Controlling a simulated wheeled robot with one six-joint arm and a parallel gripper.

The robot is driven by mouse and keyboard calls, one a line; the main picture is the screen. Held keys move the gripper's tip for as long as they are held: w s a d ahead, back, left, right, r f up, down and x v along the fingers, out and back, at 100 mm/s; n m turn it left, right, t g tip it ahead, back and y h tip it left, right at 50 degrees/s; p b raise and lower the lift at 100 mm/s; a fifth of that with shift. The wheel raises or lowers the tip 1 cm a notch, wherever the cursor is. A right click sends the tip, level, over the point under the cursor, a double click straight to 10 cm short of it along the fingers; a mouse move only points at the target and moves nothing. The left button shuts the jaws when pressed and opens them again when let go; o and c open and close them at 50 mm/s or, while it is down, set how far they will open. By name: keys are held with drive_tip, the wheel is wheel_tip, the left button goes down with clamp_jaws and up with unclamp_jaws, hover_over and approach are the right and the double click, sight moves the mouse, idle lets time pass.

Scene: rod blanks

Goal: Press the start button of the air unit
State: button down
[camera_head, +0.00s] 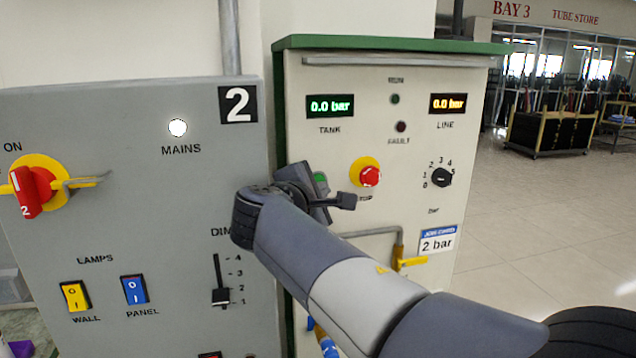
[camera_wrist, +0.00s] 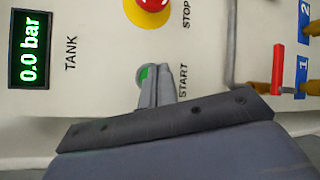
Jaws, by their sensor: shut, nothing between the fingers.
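The air unit (camera_head: 440,85) is a cream cabinet with a green top. Its tank display (camera_head: 330,106) and line display (camera_head: 448,104) both read 0.0 bar. The run lamp (camera_head: 395,99) looks dark. The green start button (camera_head: 320,178) shows beside my dark hand in the head view. In the wrist view the start button (camera_wrist: 142,76) is partly covered by my gripper (camera_wrist: 153,72). The gripper is shut and empty, with its fingertips in front of the button. I cannot tell whether they touch it.
A red stop button (camera_head: 370,176) on a yellow collar sits right of the start button. A pressure knob (camera_head: 441,177) and a yellow-handled valve (camera_head: 411,262) are near. The grey mains panel (camera_head: 150,220) stands left. Open floor (camera_head: 540,210) lies right.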

drive_tip(key=shift+w, duration=0.1)
idle(0.7)
drive_tip(key=shift+w+r, duration=0.1)
drive_tip(key=shift+w, duration=0.1)
drive_tip(key=shift+w+a+r+p, duration=0.1)
drive_tip(key=shift+w+r+p, duration=0.05)
drive_tip(key=shift+w+p, duration=0.25)
idle(1.5)
drive_tip(key=shift+s+a+f+b, duration=0.15)
drive_tip(key=shift+s+f+b, duration=0.2)
drive_tip(key=shift+f, duration=0.2)
